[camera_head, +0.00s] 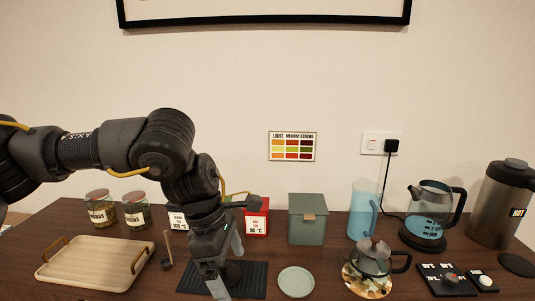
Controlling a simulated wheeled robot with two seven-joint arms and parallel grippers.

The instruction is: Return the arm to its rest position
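My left arm (165,150) comes in from the left, bends at an elbow above the table and hangs down. My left gripper (219,284) points downward over a dark ribbed mat (252,282), left of the small green-grey saucer (296,282). One grey finger shows clearly. The other side is hidden or dark, so I cannot tell whether it is open or holds something. A dark rounded shape (232,271) sits just behind the finger. My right gripper is not in view.
A wooden tray (82,262) stands left, jars (101,209) behind it. A green box (308,219), blue pitcher (362,209), teapot (372,258) on a trivet, glass kettle (428,213) and large steel dispenser (496,208) fill the right.

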